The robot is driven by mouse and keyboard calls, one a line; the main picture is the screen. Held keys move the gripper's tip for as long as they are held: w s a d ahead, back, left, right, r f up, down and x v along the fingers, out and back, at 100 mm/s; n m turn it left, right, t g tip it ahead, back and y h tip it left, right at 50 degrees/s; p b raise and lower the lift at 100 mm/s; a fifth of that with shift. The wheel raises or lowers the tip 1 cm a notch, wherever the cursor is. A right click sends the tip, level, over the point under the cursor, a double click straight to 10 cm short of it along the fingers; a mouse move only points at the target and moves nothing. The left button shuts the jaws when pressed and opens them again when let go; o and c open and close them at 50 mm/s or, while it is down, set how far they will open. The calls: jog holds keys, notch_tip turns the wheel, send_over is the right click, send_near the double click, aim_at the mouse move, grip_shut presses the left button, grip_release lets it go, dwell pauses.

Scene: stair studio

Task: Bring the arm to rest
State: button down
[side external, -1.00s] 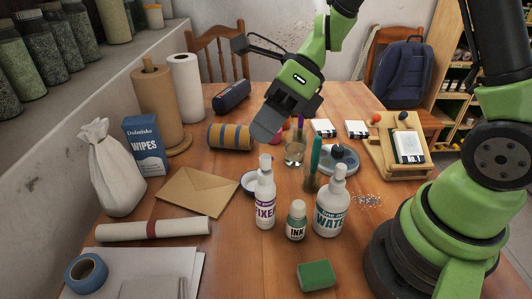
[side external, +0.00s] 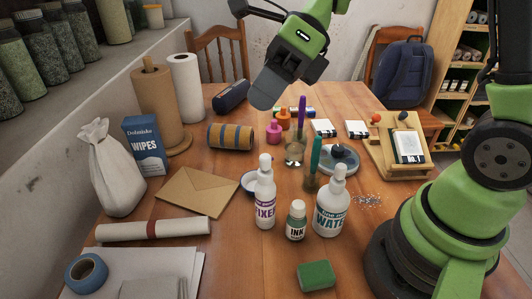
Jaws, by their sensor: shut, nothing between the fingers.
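My gripper (side external: 268,92) is green and dark grey, in the upper middle of the side external view. Its fingers are shut with nothing held, and they point down and left. It hangs in the air above the far half of the table, apart from everything on it. Below it are a striped roll (side external: 230,137), pink and orange pieces (side external: 274,132) and a glass jar (side external: 294,153) with a purple stick in it.
On the wooden table (side external: 245,255) stand a fixer bottle (side external: 265,195), an ink bottle (side external: 296,220), a water bottle (side external: 332,205) and a teal upright thing (side external: 315,160). A wooden stand (side external: 400,150) is right; paper rolls (side external: 185,88) and a wipes box (side external: 145,146) are left.

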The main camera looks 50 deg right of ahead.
jog(key=s+d+r+n+t+h, duration=0.3)
jog(key=s+n, duration=0.3)
jog(key=n, duration=0.6)
jog(key=s+d+r+n+t+h, duration=0.2)
jog(key=s+n, duration=0.4)
jog(key=n, duration=0.6)
jog(key=shift+s+d+r+n+t+h, duration=0.45)
jog(key=shift+r+h, duration=0.2)
jog(key=shift+h, duration=0.35)
